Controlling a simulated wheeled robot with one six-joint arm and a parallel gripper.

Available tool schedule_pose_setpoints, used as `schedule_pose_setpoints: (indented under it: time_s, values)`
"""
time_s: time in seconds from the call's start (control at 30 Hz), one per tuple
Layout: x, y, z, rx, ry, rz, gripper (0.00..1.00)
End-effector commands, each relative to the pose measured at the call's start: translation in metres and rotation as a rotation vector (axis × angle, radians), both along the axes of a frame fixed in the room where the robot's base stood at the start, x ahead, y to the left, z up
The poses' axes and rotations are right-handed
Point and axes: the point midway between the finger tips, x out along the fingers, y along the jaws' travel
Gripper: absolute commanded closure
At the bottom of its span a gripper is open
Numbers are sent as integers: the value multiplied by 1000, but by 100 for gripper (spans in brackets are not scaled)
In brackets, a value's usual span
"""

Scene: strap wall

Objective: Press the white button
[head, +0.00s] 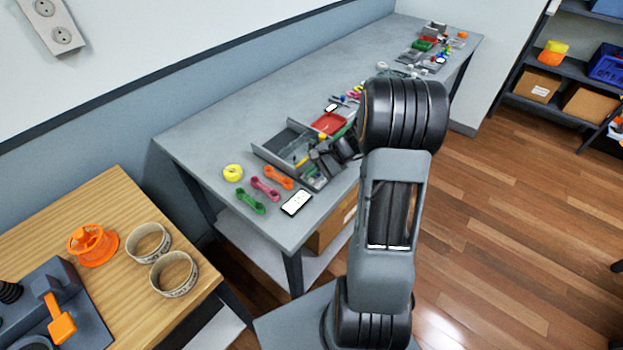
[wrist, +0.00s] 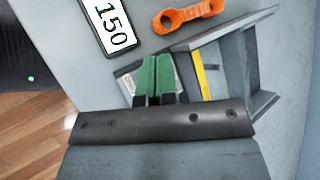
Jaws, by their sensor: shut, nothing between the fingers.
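My gripper (wrist: 155,78) has green fingertips that are together with nothing between them. In the wrist view they are in front of a grey tray (wrist: 259,112), over a pale labelled card (wrist: 130,77). In the head view my gripper (head: 322,162) is over the near end of the grey bench, partly hidden by my own arm. I cannot make out a white button for certain in either view. A white, black-edged plate marked 150 (wrist: 111,27) lies left of the tray, apart from the fingers; the head view shows a similar plate (head: 297,203) near the bench edge.
A red tray (head: 329,123) is behind. A wooden table (head: 110,215) stands at left. The bench's back left is bare.

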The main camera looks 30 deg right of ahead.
Motion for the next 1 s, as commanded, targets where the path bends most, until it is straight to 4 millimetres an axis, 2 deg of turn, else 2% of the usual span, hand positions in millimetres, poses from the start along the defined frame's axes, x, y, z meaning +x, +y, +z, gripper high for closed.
schedule_pose_setpoints:
  time_s: [0.53,1.0]
  values:
    - [0,0,-9,0,0,0,100]
    - [0,0,-9,0,0,0,100]
